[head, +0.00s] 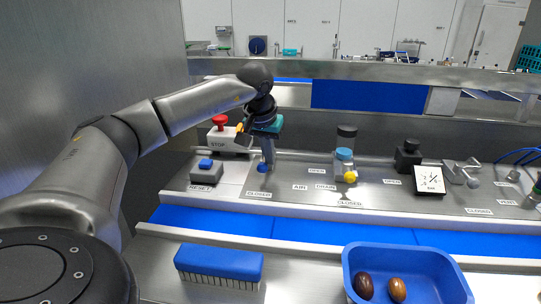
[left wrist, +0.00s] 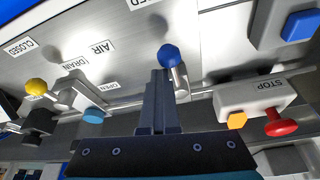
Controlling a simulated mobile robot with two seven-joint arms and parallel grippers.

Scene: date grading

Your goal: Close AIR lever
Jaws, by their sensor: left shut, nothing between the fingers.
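The AIR lever has a blue knob (head: 262,168) and sits on the steel panel behind the CLOSED label (head: 258,194), with the AIR label (head: 300,187) to its right. In the left wrist view its blue knob (left wrist: 170,56) and short metal stem show beside the fingertips. My left gripper (head: 268,158) is shut and empty, pointing down right at the lever. In the left wrist view the closed fingers (left wrist: 158,85) are next to the stem; whether they touch it I cannot tell. My right gripper is not in view.
A red STOP button (head: 220,120) and a blue RESET button (head: 205,164) are left of the lever. A yellow-knobbed DRAIN lever (head: 350,176) stands to the right. In front are a blue belt (head: 310,232), a brush (head: 218,262) and a blue tray (head: 440,270) with two dates.

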